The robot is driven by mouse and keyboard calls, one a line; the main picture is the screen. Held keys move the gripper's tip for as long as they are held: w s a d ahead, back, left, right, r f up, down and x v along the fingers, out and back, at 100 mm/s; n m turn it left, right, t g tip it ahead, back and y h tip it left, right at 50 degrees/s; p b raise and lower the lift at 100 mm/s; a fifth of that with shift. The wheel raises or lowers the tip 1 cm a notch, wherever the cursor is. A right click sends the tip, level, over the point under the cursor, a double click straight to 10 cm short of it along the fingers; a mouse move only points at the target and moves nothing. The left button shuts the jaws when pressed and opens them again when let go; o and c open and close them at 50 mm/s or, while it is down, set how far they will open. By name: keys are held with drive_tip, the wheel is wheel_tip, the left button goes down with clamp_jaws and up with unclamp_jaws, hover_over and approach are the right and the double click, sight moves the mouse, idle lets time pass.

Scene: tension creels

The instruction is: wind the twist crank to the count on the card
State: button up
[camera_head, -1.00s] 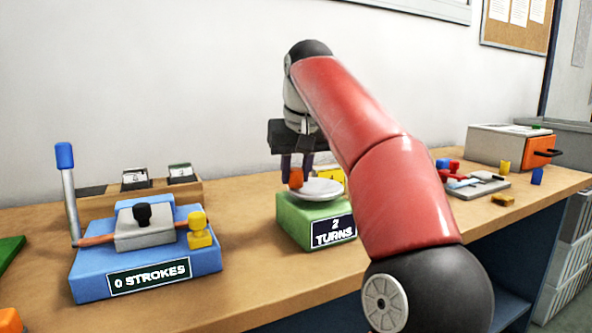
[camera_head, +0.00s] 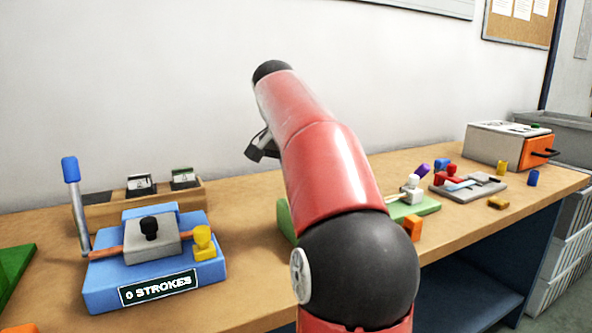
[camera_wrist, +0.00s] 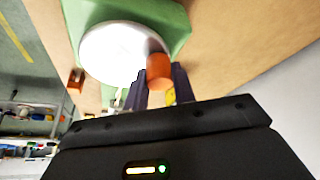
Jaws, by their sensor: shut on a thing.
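The twist crank is a white disc (camera_wrist: 112,52) with an orange knob (camera_wrist: 160,71), on a green block (camera_wrist: 180,18). My gripper (camera_wrist: 161,84) is shut on the orange knob at the disc's edge in the wrist view. In the head view my red arm covers the disc, the knob and my fingers; only the left edge of the green block (camera_head: 285,222) shows there. The card reading "2 TURNS" is hidden behind my arm now; it shows in the earlier head frame.
Left of the crank stands a blue unit (camera_head: 105,285) with a lever (camera_head: 76,205) and a "0 STROKES" plate (camera_head: 158,288). Behind it is a wooden card box (camera_head: 105,215). To the right are a grey tray (camera_head: 470,192) with small parts, and a grey box (camera_head: 495,145) with an orange front.

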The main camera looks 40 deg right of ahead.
drive_tip(key=m, duration=0.1)
drive_tip(key=d+m+g, duration=0.1)
drive_tip(key=m, duration=0.2)
drive_tip(key=shift+w+d+g, duration=0.2)
drive_tip(key=shift+w+g, duration=0.05)
drive_tip(key=shift+g, duration=0.05)
drive_tip(key=shift+s+d+m+g, duration=0.1)
drive_tip(key=shift+d+m+g, duration=0.15)
drive_tip(key=shift+m, duration=0.4)
drive_tip(key=shift+d+m+g, duration=0.2)
drive_tip(key=shift+m+g, duration=0.05)
drive_tip(key=shift+m, duration=0.4)
drive_tip(key=o, duration=1)
